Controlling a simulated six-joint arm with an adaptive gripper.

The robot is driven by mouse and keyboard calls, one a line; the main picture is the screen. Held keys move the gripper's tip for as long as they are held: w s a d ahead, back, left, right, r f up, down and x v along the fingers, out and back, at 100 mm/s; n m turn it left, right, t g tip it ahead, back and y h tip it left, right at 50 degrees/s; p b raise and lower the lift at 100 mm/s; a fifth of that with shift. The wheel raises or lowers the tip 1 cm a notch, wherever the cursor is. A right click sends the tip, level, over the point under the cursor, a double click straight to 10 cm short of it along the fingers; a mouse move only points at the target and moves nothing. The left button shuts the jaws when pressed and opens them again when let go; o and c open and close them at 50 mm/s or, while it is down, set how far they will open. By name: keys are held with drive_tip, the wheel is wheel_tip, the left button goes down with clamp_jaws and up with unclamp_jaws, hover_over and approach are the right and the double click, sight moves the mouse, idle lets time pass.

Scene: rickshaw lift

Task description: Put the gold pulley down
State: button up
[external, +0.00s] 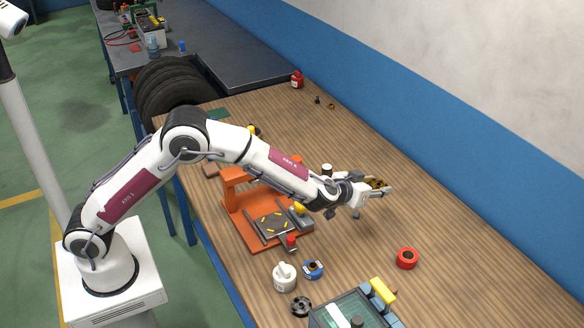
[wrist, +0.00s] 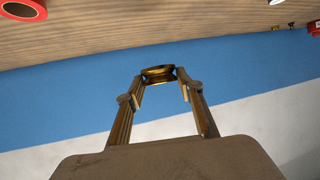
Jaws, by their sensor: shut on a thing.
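The gold pulley (wrist: 158,74) shows in the wrist view between the tips of my gripper (wrist: 160,82). The fingers are shut on it from both sides. In the external view my gripper (external: 378,190) reaches out over the wooden table (external: 440,235), right of the orange fixture, with the pulley (external: 376,184) at its tips. The pulley looks held above the table top, but the exact height is hard to tell.
A red ring (external: 407,258) lies right of my gripper's lower side. An orange fixture (external: 236,204), a white pot (external: 284,277), a blue ring (external: 313,269) and a glass-topped box (external: 350,310) stand nearer. A red can (external: 297,79) stands at the back. The table's right side has free room.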

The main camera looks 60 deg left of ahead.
drive_tip(key=d+f+n+g+y, duration=0.1)
drive_tip(key=d+f+n+y, duration=0.2)
drive_tip(key=d, duration=0.3)
drive_tip(key=shift+f, duration=0.65)
drive_tip(key=shift+d, duration=0.1)
drive_tip(key=shift+f, duration=0.1)
hover_over(380, 241)
drive_tip(key=shift+w+f, duration=0.1)
drive_tip(key=shift+f, duration=2.95)
drive_tip(key=shift+f, duration=0.1)
drive_tip(key=shift+f, duration=1.75)
drive_tip(key=shift+f, duration=0.2)
